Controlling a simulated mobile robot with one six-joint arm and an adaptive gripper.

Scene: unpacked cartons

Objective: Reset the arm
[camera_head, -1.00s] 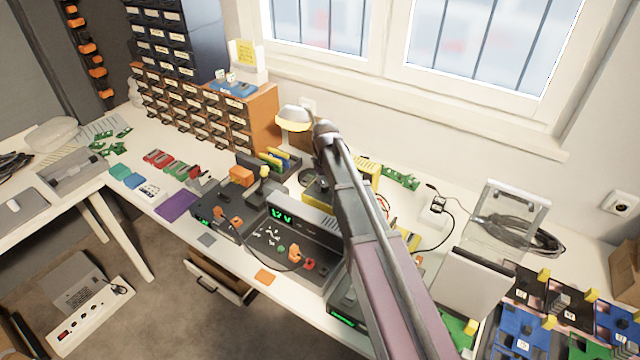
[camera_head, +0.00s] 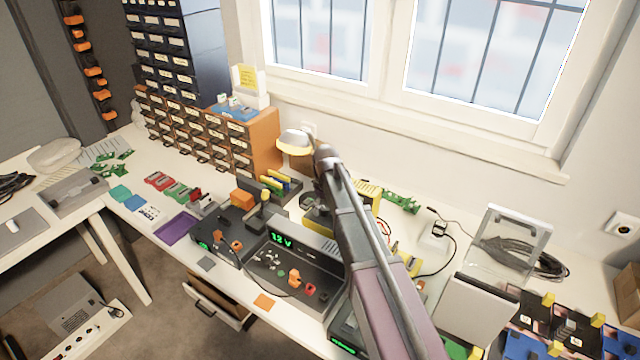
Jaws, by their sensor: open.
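My gripper is not in view, and I see no part that I can tell for sure is my arm. A long grey and mauve jointed bar (camera_head: 385,275) rises from the bottom edge over the workbench. Its upper end is by a white lamp head (camera_head: 293,139) with a warm glow. It looks like a desk lamp's arm, and it hides part of the bench behind it.
The white bench (camera_head: 150,215) is crowded. A small-drawer cabinet (camera_head: 262,141) stands at the back, and a power supply (camera_head: 290,237) with a green display in the middle. A clear stand (camera_head: 510,240) and circuit boards are at right. Windows are behind; floor (camera_head: 175,325) shows lower left.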

